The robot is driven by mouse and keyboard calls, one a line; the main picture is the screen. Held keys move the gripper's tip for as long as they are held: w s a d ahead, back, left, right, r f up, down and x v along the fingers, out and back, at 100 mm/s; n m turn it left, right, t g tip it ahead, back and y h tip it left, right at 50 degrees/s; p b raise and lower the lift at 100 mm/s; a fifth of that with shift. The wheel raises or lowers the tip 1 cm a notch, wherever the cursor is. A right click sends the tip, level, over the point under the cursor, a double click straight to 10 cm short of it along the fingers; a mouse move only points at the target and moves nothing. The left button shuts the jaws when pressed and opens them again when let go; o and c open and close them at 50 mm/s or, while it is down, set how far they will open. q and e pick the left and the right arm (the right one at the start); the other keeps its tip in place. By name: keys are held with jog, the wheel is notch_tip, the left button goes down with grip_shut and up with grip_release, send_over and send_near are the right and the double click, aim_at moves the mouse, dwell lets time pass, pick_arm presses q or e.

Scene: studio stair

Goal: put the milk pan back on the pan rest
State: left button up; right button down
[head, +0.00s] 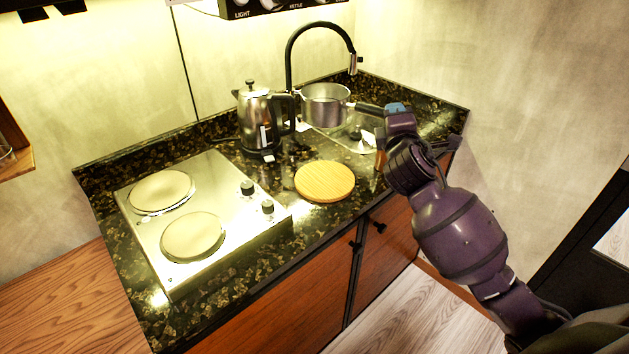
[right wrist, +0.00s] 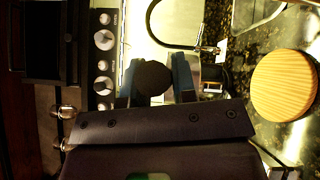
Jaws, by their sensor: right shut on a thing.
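The milk pan (head: 325,106) is a small silver pot with a dark handle (head: 369,109), held upright in the air in front of the tap in the head view. My right gripper (head: 388,118) is shut on the handle. In the right wrist view the dark handle end (right wrist: 152,78) sits between the two blue-grey fingers, and I cannot make out the pan's body there. The pan rest (head: 325,181) is a round wooden disc lying bare on the dark counter, below and nearer than the pan. It also shows in the right wrist view (right wrist: 283,85). My left gripper is not in view.
A steel kettle (head: 257,122) stands left of the pan. A two-plate hob (head: 228,180) with knobs fills the counter's left side. The black tap (head: 290,55) arches behind the pan, over the sink area. Walls close in the back and right.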

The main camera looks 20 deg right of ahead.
jog(key=shift+s+a+r, duration=0.15)
jog(key=shift+a+r, duration=0.05)
jog(key=shift+a, duration=0.1)
jog(key=shift+s+f, duration=0.1)
jog(key=shift+f+h, duration=0.25)
jog(key=shift+h, duration=0.05)
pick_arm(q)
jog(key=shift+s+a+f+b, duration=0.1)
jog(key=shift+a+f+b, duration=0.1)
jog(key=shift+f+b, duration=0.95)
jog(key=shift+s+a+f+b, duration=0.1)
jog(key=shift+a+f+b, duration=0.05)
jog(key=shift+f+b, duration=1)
pick_arm(e)
notch_tip(320, 180, down, 20)
jog(key=shift+d+r, duration=0.15)
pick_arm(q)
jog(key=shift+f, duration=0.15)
